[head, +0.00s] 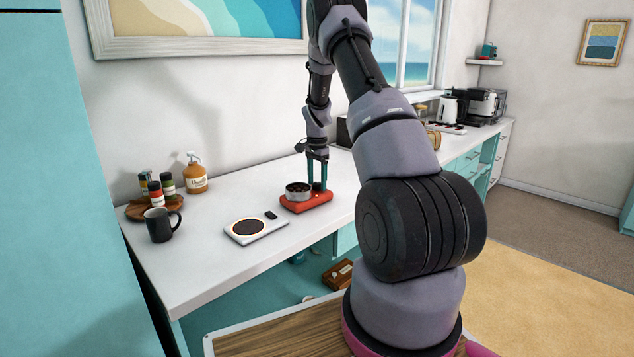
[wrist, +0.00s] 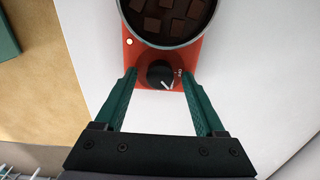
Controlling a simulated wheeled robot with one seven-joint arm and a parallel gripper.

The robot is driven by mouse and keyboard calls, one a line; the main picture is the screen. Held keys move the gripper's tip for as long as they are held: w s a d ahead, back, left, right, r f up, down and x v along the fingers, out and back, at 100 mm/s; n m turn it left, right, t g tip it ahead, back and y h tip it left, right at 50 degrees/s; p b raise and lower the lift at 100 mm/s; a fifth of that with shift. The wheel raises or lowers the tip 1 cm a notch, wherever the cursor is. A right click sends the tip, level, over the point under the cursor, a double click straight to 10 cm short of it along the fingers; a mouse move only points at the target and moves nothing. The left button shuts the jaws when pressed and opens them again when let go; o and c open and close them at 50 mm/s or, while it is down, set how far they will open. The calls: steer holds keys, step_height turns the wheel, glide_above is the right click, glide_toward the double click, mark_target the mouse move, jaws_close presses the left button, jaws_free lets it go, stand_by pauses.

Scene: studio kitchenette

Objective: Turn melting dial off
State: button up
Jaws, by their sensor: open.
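The red melting pot base (head: 306,204) stands on the white counter, with a round metal pot (head: 298,190) of brown chocolate pieces on it. In the wrist view the pot (wrist: 168,40) is at the top and the red base (wrist: 133,62) is below it. The black dial (wrist: 160,74) has a white pointer line aimed to the lower right, and a small light (wrist: 129,41) on the base glows. My gripper (wrist: 160,80) is open, with one green finger on each side of the dial and a gap on both sides. It also points down over the base in the head view (head: 317,186).
A white scale-like device with a dark round plate (head: 250,227) and a small black object (head: 271,215) lie left of the base. A dark mug (head: 160,225), a bottle (head: 195,178) and a jar tray (head: 138,212) stand farther left. The counter front is clear.

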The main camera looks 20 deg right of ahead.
steer(key=shift+f, duration=0.2)
jaws_close()
steer(key=shift+n, duration=0.4)
steer(key=n, duration=0.3)
steer(key=shift+n, duration=0.3)
steer(key=shift+r+n, duration=0.1)
steer(key=shift+n, duration=2.1)
